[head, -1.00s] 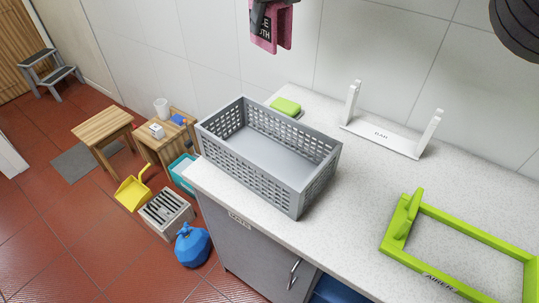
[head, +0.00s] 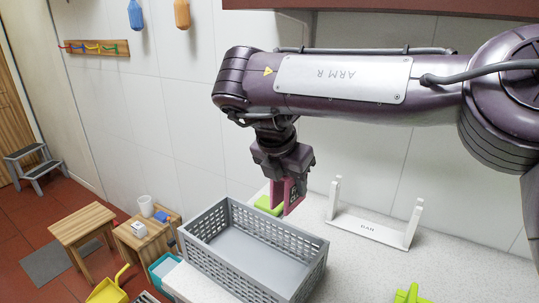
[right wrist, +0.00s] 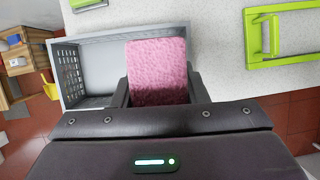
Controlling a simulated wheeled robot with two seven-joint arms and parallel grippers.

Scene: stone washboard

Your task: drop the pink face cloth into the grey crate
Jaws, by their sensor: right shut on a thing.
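The pink face cloth (head: 291,196) hangs from my right gripper (head: 284,172), which is shut on it. In the head view the cloth shows just beyond the back right part of the grey crate (head: 188,252), above counter height. In the right wrist view the cloth (right wrist: 157,72) covers part of the crate (right wrist: 88,45), and the two gripper fingers stand on either side of it. The crate is open at the top and its visible floor is bare. My left gripper is not in view.
A white stand marked BAR (head: 367,226) stands on the counter to the right of the crate. A green block (head: 266,204) lies behind the crate. A bright green frame (right wrist: 262,35) lies on the counter in the right wrist view.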

